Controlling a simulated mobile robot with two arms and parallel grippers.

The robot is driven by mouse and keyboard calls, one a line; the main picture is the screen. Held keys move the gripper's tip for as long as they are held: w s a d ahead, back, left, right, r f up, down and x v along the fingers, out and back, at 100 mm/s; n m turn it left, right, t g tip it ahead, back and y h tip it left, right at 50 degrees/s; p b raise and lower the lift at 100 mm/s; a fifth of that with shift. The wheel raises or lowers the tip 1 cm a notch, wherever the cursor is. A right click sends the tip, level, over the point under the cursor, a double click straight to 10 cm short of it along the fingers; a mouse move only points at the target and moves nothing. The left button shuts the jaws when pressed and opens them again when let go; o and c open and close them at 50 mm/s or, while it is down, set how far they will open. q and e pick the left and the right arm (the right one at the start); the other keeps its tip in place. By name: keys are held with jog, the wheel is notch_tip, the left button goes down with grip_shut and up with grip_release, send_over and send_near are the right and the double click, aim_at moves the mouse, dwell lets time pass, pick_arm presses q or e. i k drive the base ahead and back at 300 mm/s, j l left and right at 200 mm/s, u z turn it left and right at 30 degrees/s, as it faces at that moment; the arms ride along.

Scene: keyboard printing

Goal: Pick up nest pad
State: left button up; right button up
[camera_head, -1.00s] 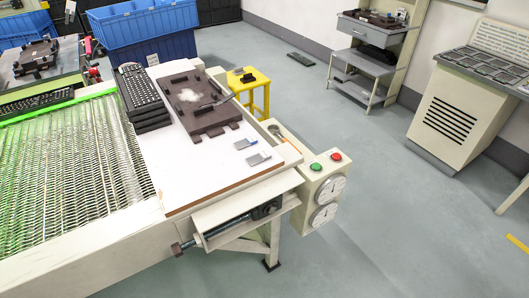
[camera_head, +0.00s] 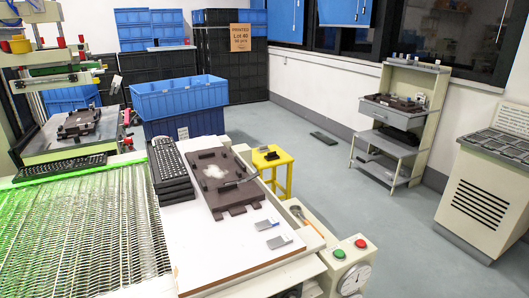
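A dark brown nest plate (camera_head: 226,183) with raised blocks around its edge lies on the white tabletop (camera_head: 205,240). It has a pale patch in its middle and a thin tool lying across its right side. A similar dark nest (camera_head: 79,123) sits on the printing machine at the left. Another dark fixture (camera_head: 394,102) is on the workbench at the right. A small black block (camera_head: 271,155) rests on a yellow stool (camera_head: 272,170). I cannot tell which piece is the nest pad. Neither of my grippers is in view.
Stacked black keyboards (camera_head: 171,170) stand beside the nest plate, and another keyboard (camera_head: 60,167) lies on the mesh conveyor (camera_head: 85,225). Blue bins (camera_head: 180,98) stand behind the table. A control box with green and red buttons (camera_head: 349,250) is at the right corner. Grey floor (camera_head: 400,235) is open to the right.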

aim_at(262, 148)
jog(key=i+l+z, duration=0.25)
jog(key=z, duration=0.15)
jog(key=i+l+z, duration=0.55)
jog(key=z, duration=0.3)
jog(key=i+z, duration=0.55)
jog(key=i, duration=0.9)
jog(key=i+u, duration=0.6)
jog(key=u, duration=0.2)
jog(key=i+l+u, duration=0.15)
jog(key=u, duration=0.25)
jog(key=i+j+u, duration=0.1)
jog(key=i+u, duration=0.45)
jog(key=u, duration=0.25)
jog(key=i+u, duration=0.4)
jog(key=i+j+z, duration=0.1)
jog(key=i, duration=0.35)
jog(key=i+j, duration=0.3)
jog(key=i, duration=0.15)
jog(key=z, duration=0.05)
